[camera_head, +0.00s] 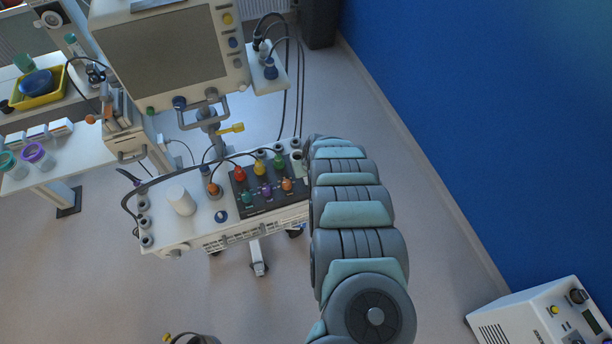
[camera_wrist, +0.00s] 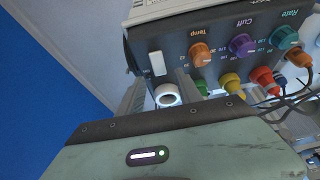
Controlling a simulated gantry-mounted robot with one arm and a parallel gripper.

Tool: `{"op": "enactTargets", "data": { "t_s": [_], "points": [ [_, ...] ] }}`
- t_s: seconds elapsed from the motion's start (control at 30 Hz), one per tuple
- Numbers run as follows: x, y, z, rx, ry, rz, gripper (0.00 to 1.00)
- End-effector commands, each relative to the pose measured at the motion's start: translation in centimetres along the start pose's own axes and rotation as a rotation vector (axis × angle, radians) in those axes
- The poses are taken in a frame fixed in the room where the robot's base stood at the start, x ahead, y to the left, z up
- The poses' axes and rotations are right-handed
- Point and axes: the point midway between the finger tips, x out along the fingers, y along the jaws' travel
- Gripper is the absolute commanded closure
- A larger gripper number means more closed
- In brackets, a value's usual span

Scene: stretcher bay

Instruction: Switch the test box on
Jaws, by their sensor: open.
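The test box (camera_head: 268,196) is a dark panel with coloured knobs and plugs on the white cart top; its right end is hidden by my arm. In the wrist view its dark face (camera_wrist: 176,50) carries an orange Temp knob (camera_wrist: 200,54), a purple Cuff knob (camera_wrist: 241,45) and a teal Rate knob (camera_wrist: 285,37). A small white switch (camera_wrist: 157,63) sits left of the Temp knob; I cannot tell its position. My gripper (camera_wrist: 160,77) is open, its two grey fingers on either side of the switch; contact cannot be told. My arm hides the gripper in the head view.
A white ring-shaped piece (camera_wrist: 167,95) lies just below the switch, between the fingers. Green, yellow and red plugs with cables are at right. A white cylinder (camera_head: 181,200) stands on the cart (camera_head: 160,229). A monitor (camera_head: 165,50) rises behind; a blue wall (camera_head: 480,120) is at right.

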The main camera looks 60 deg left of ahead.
Motion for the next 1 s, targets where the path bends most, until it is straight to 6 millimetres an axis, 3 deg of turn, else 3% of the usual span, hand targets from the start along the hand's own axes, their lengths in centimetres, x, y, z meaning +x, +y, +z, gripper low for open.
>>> {"op": "enactTargets", "data": {
  "t_s": [0.3, 0.7, 1.0],
  "points": [
    [2.8, -0.2, 0.0, 0.0, -0.001, -0.002, 0.58],
    [3.1, 0.0, 0.1, -0.001, -0.001, 0.001, 0.58],
    [3.1, 0.0, 0.1, -0.001, -0.001, 0.001, 0.81]
  ]
}}
